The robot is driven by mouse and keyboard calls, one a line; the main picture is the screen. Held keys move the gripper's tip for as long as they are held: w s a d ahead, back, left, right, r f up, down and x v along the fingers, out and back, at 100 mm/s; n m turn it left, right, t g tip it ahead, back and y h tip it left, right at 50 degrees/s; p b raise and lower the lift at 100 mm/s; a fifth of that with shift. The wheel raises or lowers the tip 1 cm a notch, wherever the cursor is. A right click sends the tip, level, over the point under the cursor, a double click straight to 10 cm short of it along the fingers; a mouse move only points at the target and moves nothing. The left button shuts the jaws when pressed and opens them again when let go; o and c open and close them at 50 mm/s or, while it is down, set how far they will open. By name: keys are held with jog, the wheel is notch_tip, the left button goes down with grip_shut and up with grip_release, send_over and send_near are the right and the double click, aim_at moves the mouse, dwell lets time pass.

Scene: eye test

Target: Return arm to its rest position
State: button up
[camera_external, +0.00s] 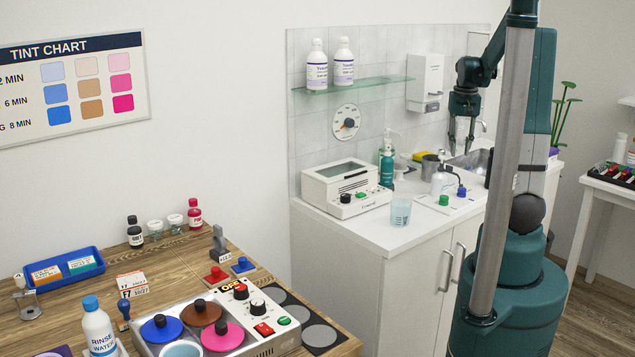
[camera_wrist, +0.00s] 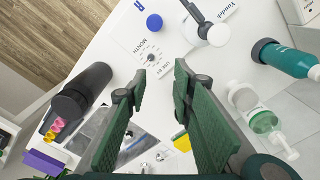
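My gripper (camera_external: 462,138) hangs above the white counter near the sink in the external view, with the arm bent down toward it. In the wrist view my gripper (camera_wrist: 158,82) has its two green fingers spread apart, with a clear gap and nothing held between the tips. My arm's base and column stand at the right of the external view.
A white dispenser (camera_external: 424,82) and glass shelf (camera_external: 355,86) are on the wall. A dark cylinder (camera_wrist: 82,90) lies left in the wrist view.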

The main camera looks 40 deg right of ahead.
jog(key=shift+n+t+h, duration=0.5)
jog(key=shift+n+t, duration=0.2)
jog(key=shift+n, duration=0.2)
jog(key=a+r, duration=0.1)
jog(key=a, duration=0.2)
jog(key=w+a+r, duration=0.1)
jog(key=a+r, duration=0.1)
jog(key=a, duration=0.1)
jog(key=w+a+r, duration=0.1)
jog(key=a, duration=0.2)
jog(key=shift+w+a+r, duration=0.1)
jog(key=shift+a+r, duration=0.2)
jog(key=s+a+r+n+t, duration=0.1)
jog(key=s+a+n+t, duration=0.1)
jog(key=a, duration=0.8)
jog(key=s+a+r+n+t, duration=0.1)
jog(key=s+a+r+n, duration=0.1)
jog(key=a, duration=0.8)
jog(key=s+a+r+n+t+y, duration=0.1)
jog(key=s+a+n+t, duration=0.1)
jog(key=a, duration=0.8)
jog(key=shift+s+a+r+n+t, duration=0.2)
jog(key=shift+s+n+t, duration=0.1)
jog(key=shift+s+n, duration=0.35)
jog(key=shift+f, duration=0.15)
